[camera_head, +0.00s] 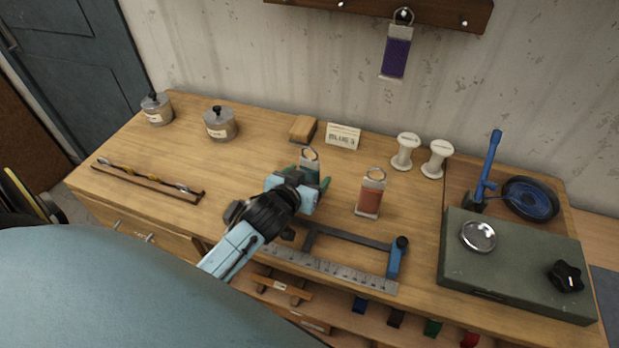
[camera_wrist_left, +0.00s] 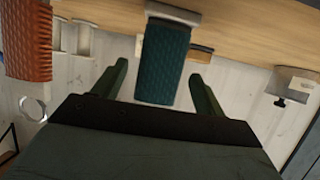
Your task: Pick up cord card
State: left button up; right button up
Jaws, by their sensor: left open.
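A teal cord card (camera_head: 309,165) with a white top and a ring stands on the bench, its lower part hidden behind my left gripper (camera_head: 312,186). In the left wrist view the teal cord card (camera_wrist_left: 163,62) shows between the two dark fingers of my left gripper (camera_wrist_left: 160,82), with a gap on each side. That gripper is open. An orange-brown cord card (camera_head: 370,195) stands to the right; it also shows at the left of the left wrist view (camera_wrist_left: 27,40). A purple cord card (camera_head: 396,58) hangs from a wall hook. My right gripper is not in view.
A "BLUE" label (camera_head: 342,136), a wooden block (camera_head: 302,128) and two white spools (camera_head: 405,151) stand behind. A metal ruler (camera_head: 330,271) and a dark bar frame (camera_head: 350,240) lie in front. A green case (camera_head: 515,262) is at right. The bench's left-middle is mostly clear.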

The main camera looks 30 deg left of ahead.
aim_at(312, 172)
pick_arm(q)
jog(key=shift+x, duration=1.6)
jog(key=shift+d+r, duration=0.1)
jog(key=c, duration=1.1)
